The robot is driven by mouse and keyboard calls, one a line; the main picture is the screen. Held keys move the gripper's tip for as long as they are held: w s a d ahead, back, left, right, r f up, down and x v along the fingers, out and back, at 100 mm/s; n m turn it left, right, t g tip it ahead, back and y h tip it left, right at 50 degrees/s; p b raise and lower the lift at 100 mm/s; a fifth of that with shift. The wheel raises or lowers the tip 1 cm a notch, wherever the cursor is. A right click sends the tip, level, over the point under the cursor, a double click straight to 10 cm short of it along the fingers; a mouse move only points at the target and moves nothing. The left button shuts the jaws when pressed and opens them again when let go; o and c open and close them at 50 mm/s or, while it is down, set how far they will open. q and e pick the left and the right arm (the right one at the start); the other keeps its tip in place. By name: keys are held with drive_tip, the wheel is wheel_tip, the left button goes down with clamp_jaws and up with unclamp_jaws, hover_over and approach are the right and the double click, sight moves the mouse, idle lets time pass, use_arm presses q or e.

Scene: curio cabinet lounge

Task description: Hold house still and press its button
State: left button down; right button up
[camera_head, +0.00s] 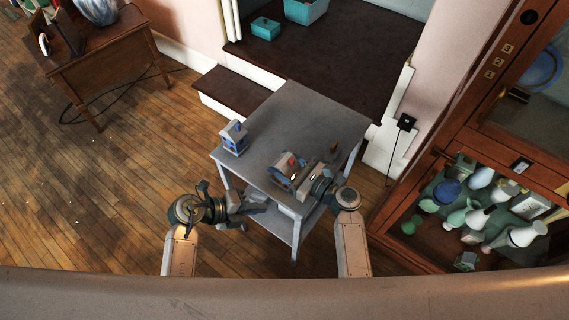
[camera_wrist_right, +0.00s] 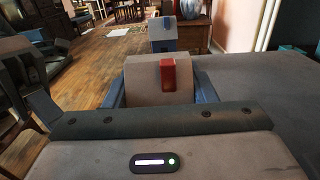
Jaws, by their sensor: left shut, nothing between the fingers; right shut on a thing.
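A small house-like thing (camera_head: 284,166) with a pale grey top, blue edges and a red block stands near the front edge of the grey table (camera_head: 318,112). In the right wrist view the grey-topped house (camera_wrist_right: 143,80) and its red block (camera_wrist_right: 168,76) fill the space just beyond the gripper. My right gripper (camera_head: 299,174) is shut on this house; its fingertips are hard to make out. My left gripper (camera_head: 258,206) is shut and empty, lower and left, at the table's front edge and apart from the house.
A second blue house (camera_head: 233,139) stands at the table's left corner; the right wrist view shows it behind (camera_wrist_right: 177,38). A small brown piece (camera_head: 333,148) lies right. The tabletop's back is clear. A glass-fronted cabinet (camera_head: 452,150) of vases stands right, a wooden desk (camera_head: 110,58) left.

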drive_tip(key=o, duration=1.5)
drive_tip(key=shift+c, duration=0.2)
